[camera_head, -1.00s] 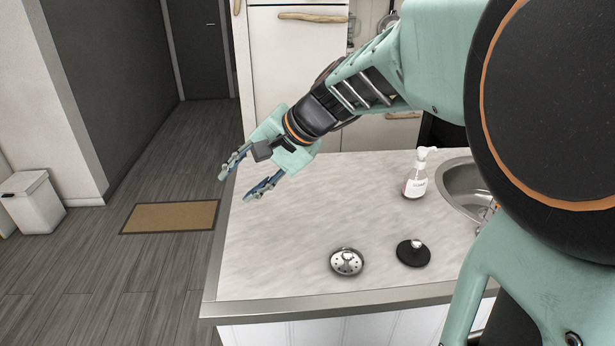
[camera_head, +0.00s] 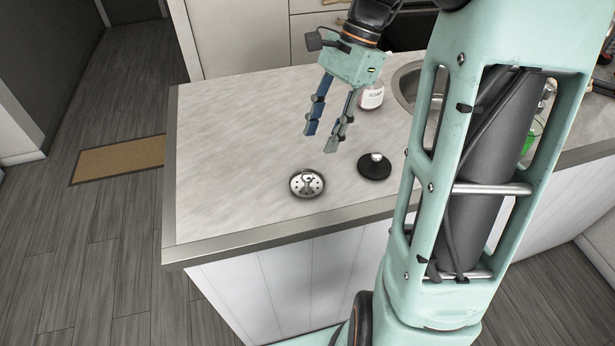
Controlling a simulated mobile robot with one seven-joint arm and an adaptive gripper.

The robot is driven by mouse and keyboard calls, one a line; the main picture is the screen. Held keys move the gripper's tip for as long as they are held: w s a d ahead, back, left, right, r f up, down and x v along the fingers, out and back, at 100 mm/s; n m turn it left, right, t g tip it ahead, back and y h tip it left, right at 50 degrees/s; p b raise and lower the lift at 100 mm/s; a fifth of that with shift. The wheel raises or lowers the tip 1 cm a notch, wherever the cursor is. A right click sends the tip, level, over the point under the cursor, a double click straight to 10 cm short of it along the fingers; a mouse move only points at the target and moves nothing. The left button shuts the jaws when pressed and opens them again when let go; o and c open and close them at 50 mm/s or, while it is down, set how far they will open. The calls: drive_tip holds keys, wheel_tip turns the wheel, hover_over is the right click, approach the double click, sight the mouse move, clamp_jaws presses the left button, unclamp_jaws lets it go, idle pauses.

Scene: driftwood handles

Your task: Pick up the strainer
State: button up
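The strainer (camera_head: 307,183) is a small round silver metal disc with dark holes and a knob in its centre. It lies on the light marble-look countertop (camera_head: 235,130), near the front edge. My gripper (camera_head: 322,142) is open and empty, with its fingers pointing down. It hangs above the counter, behind and slightly to the right of the strainer in the picture, apart from it.
A black round stopper with a silver knob (camera_head: 374,167) lies right of the strainer. The sink (camera_head: 406,88) is at the right, partly covered by my arm. The counter's left part is clear.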

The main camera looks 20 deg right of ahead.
sight(307, 176)
drive_tip(key=x, duration=0.9)
drive_tip(key=shift+s+a+f, duration=0.1)
drive_tip(key=shift+f, duration=0.2)
clamp_jaws()
